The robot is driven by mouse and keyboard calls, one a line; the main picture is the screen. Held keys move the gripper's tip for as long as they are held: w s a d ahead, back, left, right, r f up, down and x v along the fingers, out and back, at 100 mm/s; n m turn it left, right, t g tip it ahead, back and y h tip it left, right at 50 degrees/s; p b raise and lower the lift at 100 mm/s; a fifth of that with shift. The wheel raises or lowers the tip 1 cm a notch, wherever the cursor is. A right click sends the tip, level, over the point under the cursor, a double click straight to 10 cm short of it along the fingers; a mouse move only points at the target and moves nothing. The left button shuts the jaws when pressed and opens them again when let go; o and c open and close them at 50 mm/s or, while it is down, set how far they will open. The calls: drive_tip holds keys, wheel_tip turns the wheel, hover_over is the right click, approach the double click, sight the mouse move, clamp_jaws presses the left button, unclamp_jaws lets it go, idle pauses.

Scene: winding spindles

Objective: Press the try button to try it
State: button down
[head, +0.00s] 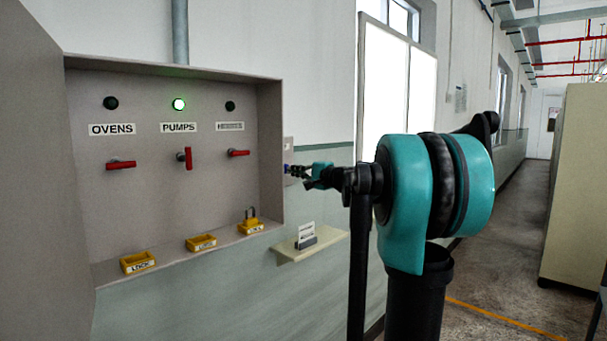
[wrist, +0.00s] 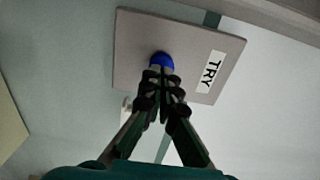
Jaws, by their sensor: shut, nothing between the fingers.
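The try button is a blue round button (wrist: 162,59) on a grey square plate (wrist: 130,60) with a white TRY label (wrist: 210,71), seen in the wrist view. My gripper (wrist: 161,74) is shut and empty, with its fingertips right at the button and covering its lower part. I cannot tell whether they touch it. In the head view the plate (head: 289,144) is on the wall just right of the open cabinet, and my gripper (head: 290,169) points left at it, hiding much of it.
The open grey cabinet (head: 270,130) holds red switch handles, with the PUMPS lamp (head: 179,104) lit green and the other lamps dark. Yellow lock trays (head: 138,262) sit along its bottom. A small shelf (head: 290,250) with a card stands below my gripper. The corridor at right has clear floor.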

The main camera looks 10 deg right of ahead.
drive_tip(key=shift+w+a, duration=0.3)
drive_tip(key=shift+w, duration=0.05)
